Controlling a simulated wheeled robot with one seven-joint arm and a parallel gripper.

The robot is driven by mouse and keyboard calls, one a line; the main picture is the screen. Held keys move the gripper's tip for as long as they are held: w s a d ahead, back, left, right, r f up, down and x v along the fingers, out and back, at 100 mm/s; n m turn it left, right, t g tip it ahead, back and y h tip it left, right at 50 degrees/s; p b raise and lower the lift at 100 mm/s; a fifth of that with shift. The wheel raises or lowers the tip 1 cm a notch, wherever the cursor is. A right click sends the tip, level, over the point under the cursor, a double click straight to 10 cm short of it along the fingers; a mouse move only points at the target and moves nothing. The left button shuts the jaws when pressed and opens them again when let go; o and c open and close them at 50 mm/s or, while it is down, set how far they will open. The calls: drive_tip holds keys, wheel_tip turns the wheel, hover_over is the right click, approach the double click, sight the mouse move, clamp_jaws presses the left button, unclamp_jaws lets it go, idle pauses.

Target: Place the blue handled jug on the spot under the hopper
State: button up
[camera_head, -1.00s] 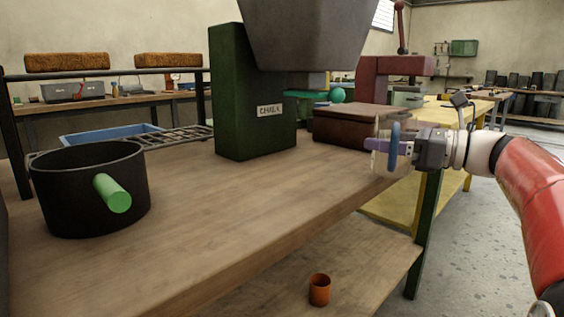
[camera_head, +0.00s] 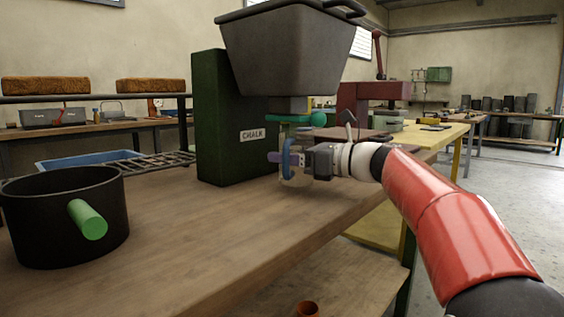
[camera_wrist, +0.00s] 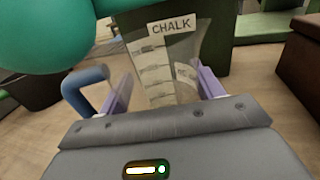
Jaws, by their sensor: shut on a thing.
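The blue handled jug is a clear vessel (camera_head: 296,179) with a blue handle (camera_head: 288,160). My gripper (camera_head: 284,158) is shut on it, with purple fingers on either side of its body. In the wrist view the clear jug with its graduation marks (camera_wrist: 160,72) stands between the fingers, and the blue handle (camera_wrist: 82,88) sticks out left. The jug looks upright, below the outlet of the grey hopper (camera_head: 290,52). I cannot tell whether its base touches the bench. The spot itself is not distinguishable behind the jug and gripper.
The green chalk-labelled stand (camera_head: 222,125) is close behind the jug. A green ball knob (camera_head: 318,119) sits above it and looms large in the wrist view (camera_wrist: 45,35). A black pot (camera_head: 60,220) with a green handle stands left. The wooden bench (camera_head: 190,235) front is clear.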

drive_tip(key=shift+x, duration=1.05)
drive_tip(key=shift+f+b, duration=0.55)
drive_tip(key=shift+f, duration=0.2)
drive_tip(key=o, duration=1.1)
drive_tip(key=shift+f, duration=0.1)
drive_tip(key=p+v, duration=0.1)
drive_tip(key=v, duration=1.1)
